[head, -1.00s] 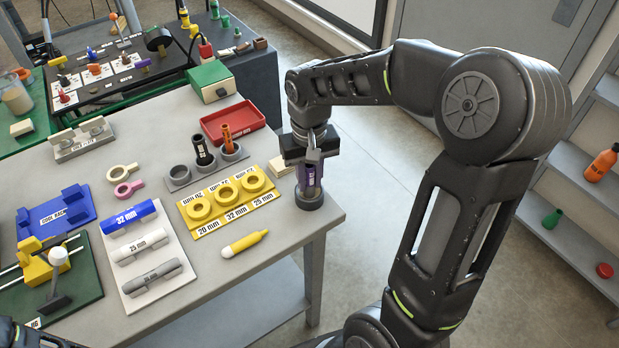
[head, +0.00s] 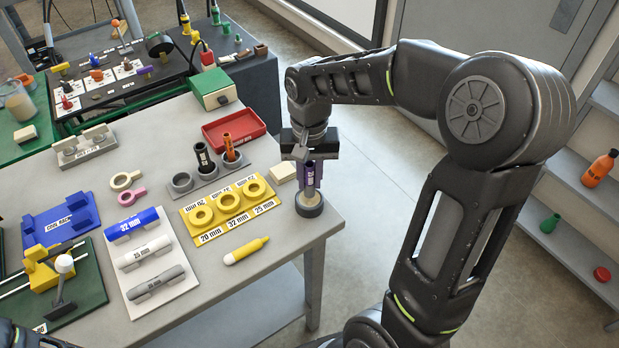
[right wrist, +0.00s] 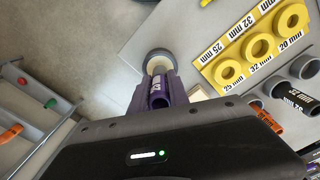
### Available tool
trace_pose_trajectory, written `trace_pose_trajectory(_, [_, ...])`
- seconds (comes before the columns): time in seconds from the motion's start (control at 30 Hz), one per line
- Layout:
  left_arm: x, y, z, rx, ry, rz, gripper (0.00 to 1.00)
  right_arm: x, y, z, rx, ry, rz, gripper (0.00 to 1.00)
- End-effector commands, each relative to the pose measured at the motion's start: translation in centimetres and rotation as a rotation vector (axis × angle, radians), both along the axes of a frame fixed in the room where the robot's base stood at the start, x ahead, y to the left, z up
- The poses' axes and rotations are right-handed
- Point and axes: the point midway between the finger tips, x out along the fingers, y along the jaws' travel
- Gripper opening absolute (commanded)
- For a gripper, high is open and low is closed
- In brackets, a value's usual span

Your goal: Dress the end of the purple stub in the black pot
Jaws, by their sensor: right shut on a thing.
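The purple stub (head: 308,173) is upright in my right gripper (head: 305,158), which is shut on its upper part. The stub also shows in the right wrist view (right wrist: 157,95), with a white label on its side. The black pot (head: 309,209) stands at the table's right front corner. Its dark rim and pale inside show beyond the stub in the right wrist view (right wrist: 160,53). The stub's lower end is over the pot; I cannot tell whether it touches the pale part. My left gripper is out of view.
A yellow ring block (head: 207,237) and a yellow marker (head: 246,250) lie left of the pot. A cream block (head: 283,172) sits just behind it. A grey holder (head: 181,186) with black and orange tubes and a red tray (head: 234,128) stand farther back. The table edge is close on the right.

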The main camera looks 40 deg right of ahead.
Motion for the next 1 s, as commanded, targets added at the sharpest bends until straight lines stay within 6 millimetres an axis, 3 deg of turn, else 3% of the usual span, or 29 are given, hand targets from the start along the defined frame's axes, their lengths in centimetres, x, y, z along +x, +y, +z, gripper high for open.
trace_pose_trajectory(0.3, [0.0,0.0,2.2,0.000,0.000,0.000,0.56,0.0,0.0,2.8,0.000,0.000,0.001,0.00])
trace_pose_trajectory(1.0, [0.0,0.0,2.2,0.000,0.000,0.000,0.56,0.0,0.0,2.9,-0.001,-0.001,0.000,0.00])
